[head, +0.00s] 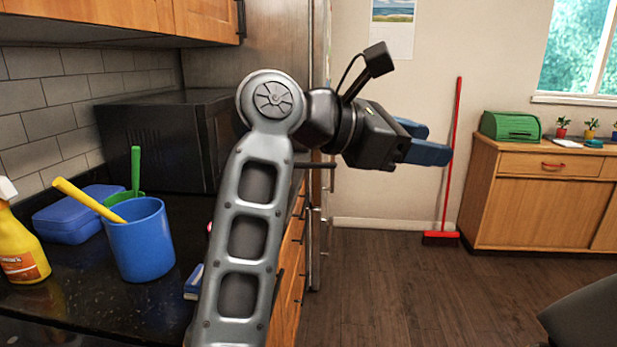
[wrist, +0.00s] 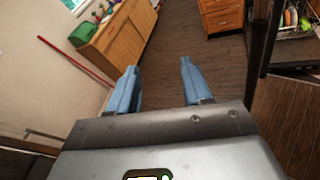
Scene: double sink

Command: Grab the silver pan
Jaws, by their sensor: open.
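I cannot make out a silver pan in either view. My gripper (head: 430,142) is raised in the air to the right of the counter, its blue fingers pointing right toward the broom and cabinet. In the wrist view my gripper (wrist: 158,74) has its two blue fingers wide apart, with only the floor between them. It is open and empty, touching nothing.
A black counter (head: 80,300) at left holds a blue bucket (head: 142,240), a yellow spray bottle (head: 22,245) and a blue box (head: 75,215). A red broom (head: 452,150) leans by a wooden cabinet (head: 535,205). A dish rack (wrist: 293,28) shows upper right. Floor between is clear.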

